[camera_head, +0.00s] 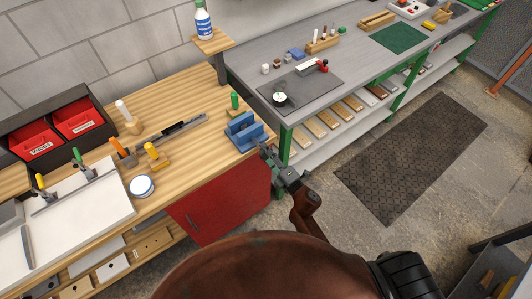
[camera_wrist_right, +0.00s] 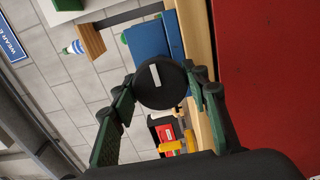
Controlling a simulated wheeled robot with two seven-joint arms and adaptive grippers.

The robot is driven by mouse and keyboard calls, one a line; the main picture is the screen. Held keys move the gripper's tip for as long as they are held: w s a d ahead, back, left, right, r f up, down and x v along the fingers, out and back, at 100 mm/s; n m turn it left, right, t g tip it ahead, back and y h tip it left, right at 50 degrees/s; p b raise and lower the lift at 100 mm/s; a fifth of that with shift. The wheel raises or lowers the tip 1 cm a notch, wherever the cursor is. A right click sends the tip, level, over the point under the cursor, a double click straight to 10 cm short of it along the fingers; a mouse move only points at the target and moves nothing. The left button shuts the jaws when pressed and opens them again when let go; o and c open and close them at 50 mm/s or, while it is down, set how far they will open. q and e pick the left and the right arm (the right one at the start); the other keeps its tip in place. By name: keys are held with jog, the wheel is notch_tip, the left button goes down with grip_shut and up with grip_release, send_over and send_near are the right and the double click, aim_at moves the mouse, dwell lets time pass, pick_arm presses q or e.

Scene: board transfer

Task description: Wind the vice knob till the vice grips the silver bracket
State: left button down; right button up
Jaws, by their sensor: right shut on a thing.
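The blue vice (camera_head: 240,136) stands at the right end of the wooden bench. In the right wrist view, its blue body (camera_wrist_right: 148,40) shows behind the round black vice knob (camera_wrist_right: 161,94), which has a white bar mark on its face. My right gripper (camera_head: 266,152) is at the vice's near side, its fingers shut on the knob's rim. The fingers also show in the right wrist view (camera_wrist_right: 163,86), one on each side of the knob. I cannot make out the silver bracket or the jaw gap clearly. My left gripper is not in view.
The wooden bench (camera_head: 215,147) also bears a green-handled tool (camera_head: 235,101), a long dark metal rail (camera_head: 180,130), a white round tin (camera_head: 142,187) and red bins (camera_head: 80,117). A red cabinet front (camera_head: 228,200) lies below the vice. A grey bench (camera_head: 340,85) stands behind to the right.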

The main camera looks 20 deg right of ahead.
dwell(0.4)
jog(key=o, duration=1.2)
jog(key=shift+s, duration=0.1)
jog(key=v, duration=1.1)
jog(key=shift+s+d, duration=0.15)
jog(key=shift+s, duration=0.25)
